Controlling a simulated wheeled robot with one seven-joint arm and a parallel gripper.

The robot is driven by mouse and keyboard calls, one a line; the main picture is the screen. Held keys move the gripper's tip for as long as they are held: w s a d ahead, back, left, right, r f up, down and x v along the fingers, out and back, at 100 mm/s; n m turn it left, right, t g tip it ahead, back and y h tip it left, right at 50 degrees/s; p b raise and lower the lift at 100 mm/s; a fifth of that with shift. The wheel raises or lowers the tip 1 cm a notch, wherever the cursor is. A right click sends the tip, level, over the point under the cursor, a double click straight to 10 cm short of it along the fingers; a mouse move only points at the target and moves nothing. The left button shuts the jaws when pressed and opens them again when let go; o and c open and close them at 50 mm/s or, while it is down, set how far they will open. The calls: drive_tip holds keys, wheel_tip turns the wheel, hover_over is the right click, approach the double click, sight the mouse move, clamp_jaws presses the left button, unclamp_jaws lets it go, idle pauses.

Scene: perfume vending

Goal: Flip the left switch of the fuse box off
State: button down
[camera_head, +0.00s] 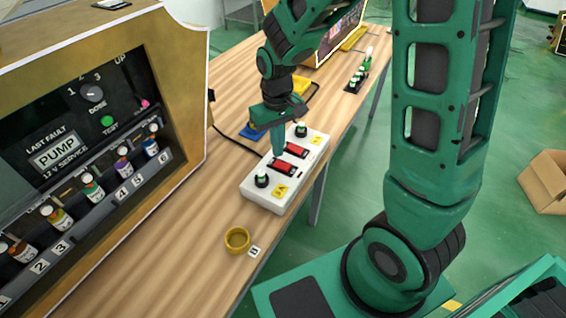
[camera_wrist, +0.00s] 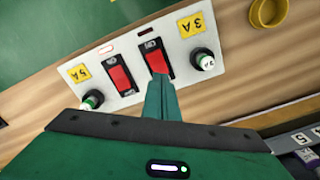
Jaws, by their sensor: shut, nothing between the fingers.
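The white fuse box (camera_head: 262,196) lies on the wooden table in the head view, and its panel (camera_wrist: 183,48) fills the upper middle of the wrist view. It has two red rocker switches, one nearer the 3A label (camera_head: 283,167) and one nearer the 5A label (camera_head: 296,149). In the wrist view these are the right switch (camera_wrist: 152,56) and left switch (camera_wrist: 121,77). A small window above the right one is dark; the left one's is red-edged. My gripper (camera_head: 278,152) is shut and empty, its tips (camera_wrist: 158,78) at the right switch's lower end; contact is unclear.
Fuse knobs (camera_head: 262,178) (camera_wrist: 202,60) stand up at both ends of the box. A yellow ring-like cup (camera_head: 237,240) sits near the table edge. The vending machine (camera_head: 184,100) stands left. A blue-and-yellow object (camera_head: 252,130) lies behind my gripper.

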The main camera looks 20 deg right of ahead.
sight(279, 163)
wheel_tip(279, 163, up, 4)
drive_tip(key=shift+f, duration=0.1)
idle(0.4)
idle(0.4)
drive_tip(key=s+d+r+m, duration=0.4)
drive_tip(key=s+d+r, duration=0.3)
drive_tip(key=s+d, duration=0.45)
drive_tip(key=s+d+r+m, duration=0.1)
drive_tip(key=s+d, duration=0.2)
drive_tip(key=s, duration=0.3)
drive_tip(key=s+d+r+m, duration=0.1)
drive_tip(key=s+d+m, duration=0.1)
drive_tip(key=s, duration=0.4)
drive_tip(key=shift+d+m, duration=0.3)
drive_tip(key=shift+d, duration=0.5)
